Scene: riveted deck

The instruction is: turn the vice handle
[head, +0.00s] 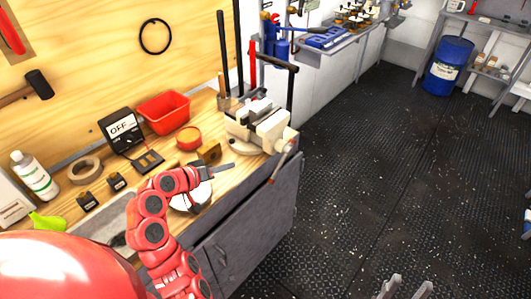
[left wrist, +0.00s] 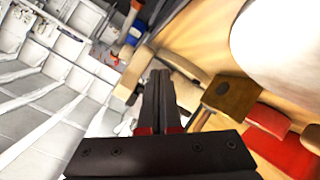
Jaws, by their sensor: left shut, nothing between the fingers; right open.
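The beige vice (head: 258,128) is mounted on the right end of the wooden workbench. Its handle (head: 284,161) is a thin reddish-brown bar slanting down at the vice's front, by the bench edge. My left gripper (head: 231,167) is shut and empty. It is in front of the vice, left of the handle and apart from it. In the left wrist view my shut black fingers (left wrist: 161,76) point towards beige vice parts (left wrist: 188,92); I cannot make out the handle there. My right gripper (head: 406,288) is open at the bottom edge, away from the bench.
A wooden block (head: 209,152) sits left of the vice, with a red bin (head: 164,112) and a meter (head: 121,130) further left. Tall dark and red bars stand behind the vice. The dark floor right of the bench is clear up to a blue drum (head: 448,64).

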